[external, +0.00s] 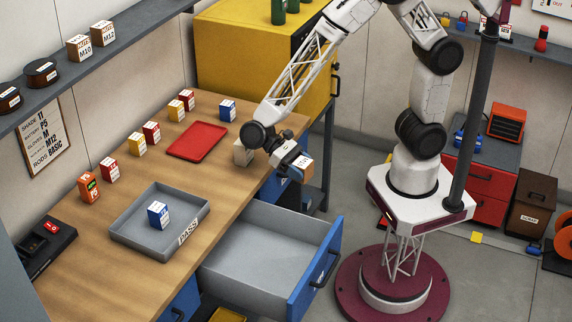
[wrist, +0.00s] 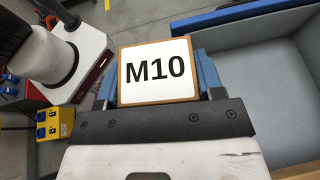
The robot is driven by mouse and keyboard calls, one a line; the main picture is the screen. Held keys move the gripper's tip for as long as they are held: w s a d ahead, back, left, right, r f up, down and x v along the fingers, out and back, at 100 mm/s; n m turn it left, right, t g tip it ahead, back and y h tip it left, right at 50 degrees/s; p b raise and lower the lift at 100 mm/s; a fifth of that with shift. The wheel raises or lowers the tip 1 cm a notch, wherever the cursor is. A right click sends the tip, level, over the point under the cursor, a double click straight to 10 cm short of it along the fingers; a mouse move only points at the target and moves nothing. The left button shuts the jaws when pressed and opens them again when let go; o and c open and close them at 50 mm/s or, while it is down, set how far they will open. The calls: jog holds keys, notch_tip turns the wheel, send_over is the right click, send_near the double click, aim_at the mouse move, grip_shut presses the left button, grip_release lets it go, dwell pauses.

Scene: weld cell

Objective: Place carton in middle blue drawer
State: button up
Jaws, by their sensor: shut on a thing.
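My gripper (external: 296,162) is shut on a brown carton (external: 303,170) and holds it above the floor, past the bench's front edge. In the wrist view the carton (wrist: 157,72) sits between the two blue fingers, its white M10 label facing the camera. A blue-fronted drawer (external: 318,268) is pulled out from under the bench, and its grey inside (external: 262,232) looks empty. The carton is above and behind the drawer's far side in the external view. The wrist view shows the grey drawer inside (wrist: 265,85) to the right of the carton.
Another blue drawer front (external: 182,302) is shut. A yellow cabinet (external: 240,55) stands behind.

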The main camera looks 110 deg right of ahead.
jog(key=w+a+r+m+t+y, duration=0.1)
jog(key=w+a+r+m+t, duration=0.2)
jog(key=w+a+m+t, duration=0.5)
jog(key=w+a+r+m+t+y, duration=0.1)
jog(key=w+a+r+m+t, duration=0.3)
jog(key=w+a, duration=0.45)
notch_tip(320, 180, down, 12)
jog(key=s+a+t, duration=0.1)
jog(key=shift+s+f+t, duration=0.2)
jog(key=shift+f+t, duration=0.05)
jog(key=shift+t, duration=0.15)
notch_tip(320, 180, down, 6)
jog(key=shift+f, duration=0.15)
jog(key=shift+f, duration=1.85)
jog(key=shift+f, duration=0.65)
